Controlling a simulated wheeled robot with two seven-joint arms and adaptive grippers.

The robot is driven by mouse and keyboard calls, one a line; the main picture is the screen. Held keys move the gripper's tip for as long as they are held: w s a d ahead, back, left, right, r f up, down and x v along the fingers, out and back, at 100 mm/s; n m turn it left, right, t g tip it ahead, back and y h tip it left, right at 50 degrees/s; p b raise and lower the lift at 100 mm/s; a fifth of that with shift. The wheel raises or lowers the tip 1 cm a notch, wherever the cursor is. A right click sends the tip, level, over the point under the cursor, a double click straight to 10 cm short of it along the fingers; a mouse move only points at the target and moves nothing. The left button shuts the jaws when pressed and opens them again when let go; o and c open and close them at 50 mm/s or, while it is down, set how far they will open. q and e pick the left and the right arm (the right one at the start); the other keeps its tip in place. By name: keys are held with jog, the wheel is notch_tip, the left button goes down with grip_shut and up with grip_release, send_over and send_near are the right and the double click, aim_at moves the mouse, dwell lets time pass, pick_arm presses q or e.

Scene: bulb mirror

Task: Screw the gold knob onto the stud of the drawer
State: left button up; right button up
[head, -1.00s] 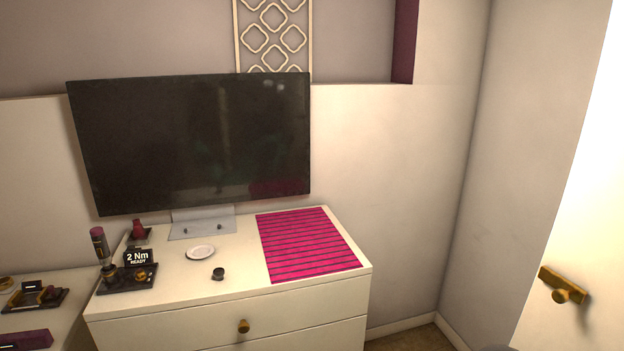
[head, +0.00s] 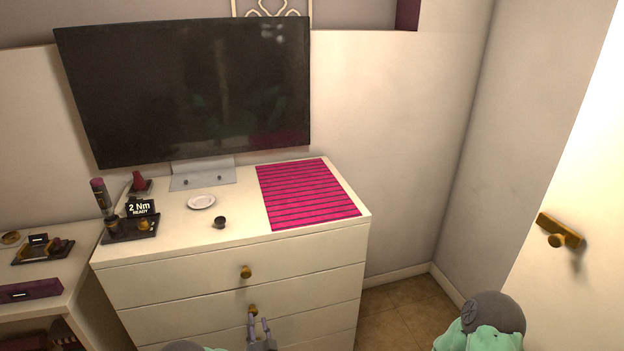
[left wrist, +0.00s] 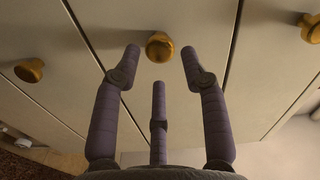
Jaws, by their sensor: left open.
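A gold knob (head: 252,310) is on the second drawer front of the white dresser in the head view. My left gripper (head: 260,323) is at this knob, its fingers pointing up at it. In the left wrist view the open fingers stand on either side of a gold knob (left wrist: 160,46), with visible gaps. A third finger is below it. The stud is not visible; the knob hides the spot behind it. Another gold knob (head: 245,271) is on the top drawer. My right gripper is out of view.
The dresser top holds a magenta striped mat (head: 306,193), a white saucer (head: 201,202), a small dark cup (head: 219,222) and a black tray (head: 130,230) by a "2 Nm READY" display (head: 140,208). A TV (head: 190,90) stands behind. A door handle (head: 560,231) is at right.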

aim_at(253, 311)
pick_arm(q)
jog(key=shift+a+n, duration=0.1)
jog(key=shift+n, duration=10.7)
jog(key=shift+w, duration=0.15)
jog(key=shift+x, duration=1.35)
jog(key=c, duration=0.8)
jog(key=m, duration=0.5)
jog(key=shift+a+r, duration=0.1)
